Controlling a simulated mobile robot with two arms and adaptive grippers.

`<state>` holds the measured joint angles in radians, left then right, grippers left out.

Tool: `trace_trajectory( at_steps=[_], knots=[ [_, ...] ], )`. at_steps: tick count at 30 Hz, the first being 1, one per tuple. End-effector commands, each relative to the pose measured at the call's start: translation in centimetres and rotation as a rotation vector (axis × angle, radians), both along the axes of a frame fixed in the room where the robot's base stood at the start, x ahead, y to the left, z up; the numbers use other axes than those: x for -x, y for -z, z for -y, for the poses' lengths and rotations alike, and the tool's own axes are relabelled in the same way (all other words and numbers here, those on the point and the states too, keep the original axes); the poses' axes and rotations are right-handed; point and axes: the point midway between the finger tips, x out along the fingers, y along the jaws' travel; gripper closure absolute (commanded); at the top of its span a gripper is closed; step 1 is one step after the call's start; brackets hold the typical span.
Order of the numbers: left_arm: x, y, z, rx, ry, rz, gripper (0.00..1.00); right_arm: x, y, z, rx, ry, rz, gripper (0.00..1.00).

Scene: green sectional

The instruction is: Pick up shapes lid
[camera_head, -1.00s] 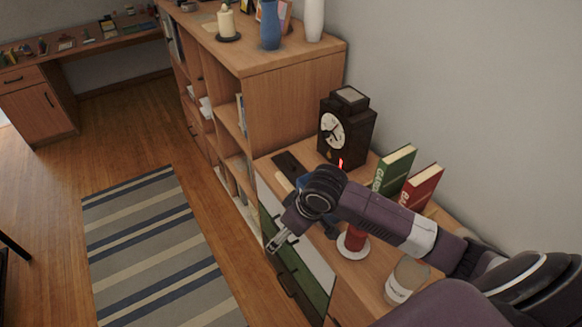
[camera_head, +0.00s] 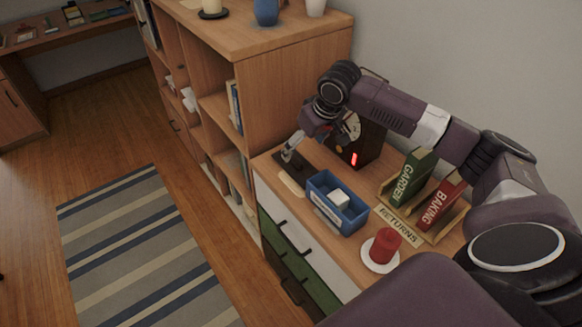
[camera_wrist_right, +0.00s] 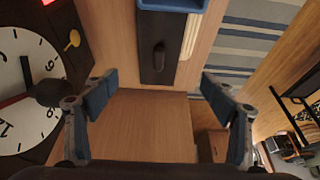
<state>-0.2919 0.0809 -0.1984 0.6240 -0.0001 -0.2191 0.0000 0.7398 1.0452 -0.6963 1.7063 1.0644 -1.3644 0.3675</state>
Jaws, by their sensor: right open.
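A flat dark panel, likely the shapes lid (camera_head: 294,165), lies on the low cabinet top by the tall shelf, partly hidden by my right gripper (camera_head: 292,151). In the right wrist view the dark lid (camera_wrist_right: 150,74) has a raised black grip on its face. My right gripper (camera_wrist_right: 156,85) is open and empty above the cabinet, its fingers apart on either side of the lid's near end in that view. A blue open box (camera_head: 321,187) with a white block (camera_head: 338,197) inside stands beside the lid. My left gripper is not in view.
A dark clock (camera_head: 369,143) stands close to my right wrist; its face (camera_wrist_right: 22,85) fills the wrist view's left. A pale strip (camera_head: 291,184) lies beside the lid. A book rack (camera_head: 398,226) and red candle (camera_head: 386,243) stand nearer. The tall shelf (camera_head: 285,50) rises behind.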

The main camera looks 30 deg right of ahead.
Motion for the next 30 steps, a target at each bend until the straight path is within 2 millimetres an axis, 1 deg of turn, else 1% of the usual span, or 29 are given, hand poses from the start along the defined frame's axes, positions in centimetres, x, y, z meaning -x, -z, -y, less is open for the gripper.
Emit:
trace_trajectory(
  at_steps=[1, 4, 7, 9, 12, 17, 21, 24, 27, 30],
  knots=[
    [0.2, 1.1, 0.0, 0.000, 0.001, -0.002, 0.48, 0.0, 0.9, 0.2, 0.000, 0.005, 0.001, 0.22],
    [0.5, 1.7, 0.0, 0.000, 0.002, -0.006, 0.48, -0.1, 1.3, 0.4, -0.002, 0.011, 0.002, 0.22],
    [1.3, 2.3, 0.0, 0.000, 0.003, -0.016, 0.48, -0.2, 1.9, 0.5, -0.003, 0.014, 0.003, 0.22],
    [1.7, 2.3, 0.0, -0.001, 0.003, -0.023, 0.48, -0.3, 2.3, 0.5, -0.004, 0.015, 0.002, 0.22],
    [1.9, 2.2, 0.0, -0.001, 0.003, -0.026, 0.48, -0.8, 3.2, 0.5, -0.004, 0.016, 0.001, 0.22],
    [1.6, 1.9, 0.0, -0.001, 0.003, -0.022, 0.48, -1.4, 4.7, 0.3, -0.004, 0.015, 0.001, 0.22],
    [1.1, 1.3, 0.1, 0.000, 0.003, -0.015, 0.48, -2.4, 6.6, 0.0, -0.005, 0.014, 0.001, 0.22],
    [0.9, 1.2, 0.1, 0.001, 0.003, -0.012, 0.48, -2.9, 8.0, 0.0, -0.004, 0.015, 0.002, 0.22],
    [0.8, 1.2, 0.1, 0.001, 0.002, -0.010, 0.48, -3.2, 8.7, 0.0, -0.003, 0.014, 0.003, 0.22],
    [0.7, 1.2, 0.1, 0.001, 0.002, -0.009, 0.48, -3.2, 8.9, 0.0, -0.003, 0.014, 0.004, 0.22]
  ],
)
